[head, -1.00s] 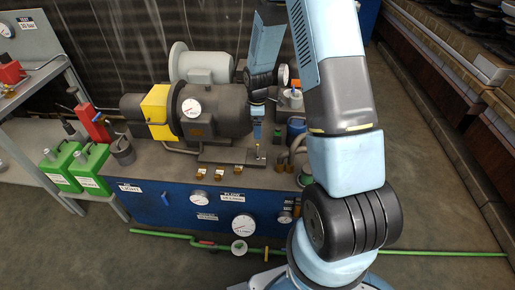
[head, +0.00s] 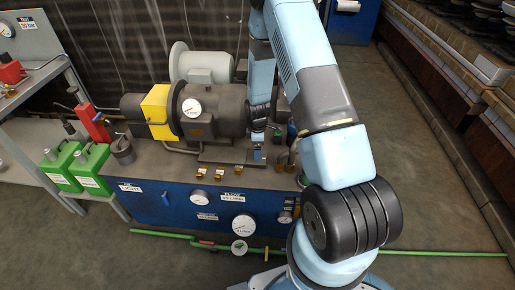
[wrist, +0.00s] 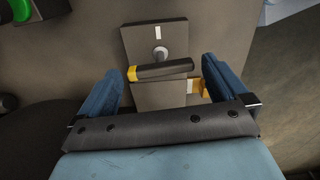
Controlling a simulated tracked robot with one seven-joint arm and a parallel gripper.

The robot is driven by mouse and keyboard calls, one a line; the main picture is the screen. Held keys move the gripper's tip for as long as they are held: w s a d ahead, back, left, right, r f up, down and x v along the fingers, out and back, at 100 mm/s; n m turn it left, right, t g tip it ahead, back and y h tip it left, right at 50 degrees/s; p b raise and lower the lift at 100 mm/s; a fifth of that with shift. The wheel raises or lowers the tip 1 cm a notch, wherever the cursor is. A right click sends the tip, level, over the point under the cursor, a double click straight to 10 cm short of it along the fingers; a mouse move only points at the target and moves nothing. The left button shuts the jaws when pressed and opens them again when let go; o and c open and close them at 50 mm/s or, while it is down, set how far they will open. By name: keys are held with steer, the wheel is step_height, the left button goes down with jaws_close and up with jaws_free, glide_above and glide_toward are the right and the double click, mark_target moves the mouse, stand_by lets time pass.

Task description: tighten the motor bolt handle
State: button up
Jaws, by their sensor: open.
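The bolt handle (wrist: 165,71) is a dark bar with a yellow end, seen in the wrist view. It lies across a grey plate (wrist: 145,40), in front of a round metal bolt head (wrist: 160,53). My gripper (wrist: 164,66) is open, with one blue finger to the left of the handle and one to the right. Gaps show between the fingers and the handle; the height between them is hard to tell. In the head view my gripper (head: 257,148) is over the plate to the right of the dark motor (head: 218,110) and hides the handle.
Brass fittings (head: 220,169) line the front of the blue bench (head: 175,205); one (wrist: 198,87) sits by my right finger. A yellow coupling guard (head: 156,103) is left of the motor. Bottles and pipes crowd the bench right of my gripper. A green pipe (head: 330,252) runs low in front.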

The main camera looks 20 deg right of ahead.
steer(key=shift+f, duration=0.2)
steer(key=shift+c, duration=0.4)
steer(key=c, duration=0.9)
steer(key=shift+o, duration=0.2)
